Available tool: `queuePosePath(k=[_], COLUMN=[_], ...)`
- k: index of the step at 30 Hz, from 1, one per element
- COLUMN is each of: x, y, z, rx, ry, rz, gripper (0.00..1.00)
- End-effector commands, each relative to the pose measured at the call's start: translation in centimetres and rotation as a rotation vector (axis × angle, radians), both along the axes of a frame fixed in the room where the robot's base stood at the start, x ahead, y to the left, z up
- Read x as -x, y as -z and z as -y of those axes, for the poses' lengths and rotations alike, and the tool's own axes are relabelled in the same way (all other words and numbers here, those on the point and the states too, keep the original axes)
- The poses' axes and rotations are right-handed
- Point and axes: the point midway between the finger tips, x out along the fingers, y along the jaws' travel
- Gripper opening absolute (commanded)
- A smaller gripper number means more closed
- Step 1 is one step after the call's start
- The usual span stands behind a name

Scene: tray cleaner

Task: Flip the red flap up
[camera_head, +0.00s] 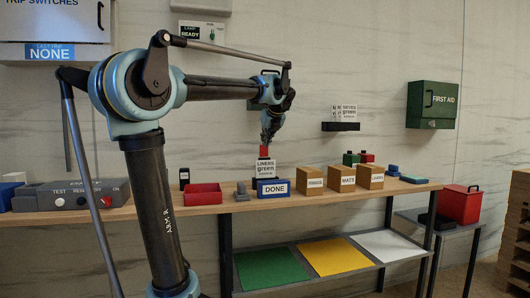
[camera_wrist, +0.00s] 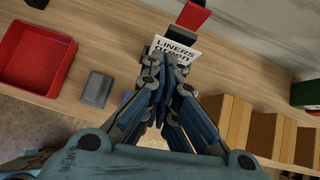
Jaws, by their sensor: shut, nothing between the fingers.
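The red flap (camera_head: 264,151) shows as a small red piece just above the white LINERS sign (camera_head: 265,168) on the wooden bench. In the wrist view the red flap (camera_wrist: 193,15) lies beyond the top edge of the LINERS sign (camera_wrist: 176,48), with a dark part behind it. My gripper (camera_head: 267,141) is shut and empty, pointing down just above the red flap. In the wrist view the fingertips of my gripper (camera_wrist: 166,64) overlap the lower part of the sign. I cannot tell whether they touch anything.
A blue DONE block (camera_head: 273,188) stands before the sign. A red tray (camera_head: 203,194) and a grey block (camera_head: 242,191) are to its left, and several labelled tan boxes (camera_head: 342,179) to its right. A grey button box (camera_head: 70,196) sits at the bench's left.

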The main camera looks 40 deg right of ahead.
Motion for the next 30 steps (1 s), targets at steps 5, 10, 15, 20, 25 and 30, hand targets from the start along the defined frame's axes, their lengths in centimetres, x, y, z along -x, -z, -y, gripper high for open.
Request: queuePosePath(k=[5, 10, 15, 20, 25, 30], x=[1.4, 0.9, -0.8, -2.7, -4.6, -6.8], y=[-1.1, -0.6, 1.1, 3.1, 5.2, 5.8], z=[2.9, 3.4, 4.0, 4.7, 5.6, 6.4], rx=[-0.051, -0.059, -0.057, -0.057, -0.056, -0.057], ry=[0.104, 0.117, 0.115, 0.113, 0.113, 0.112], rz=[0.044, 0.05, 0.048, 0.048, 0.048, 0.048], gripper=[0.0, 0.0, 0.0, 0.0, 0.0, 0.0])
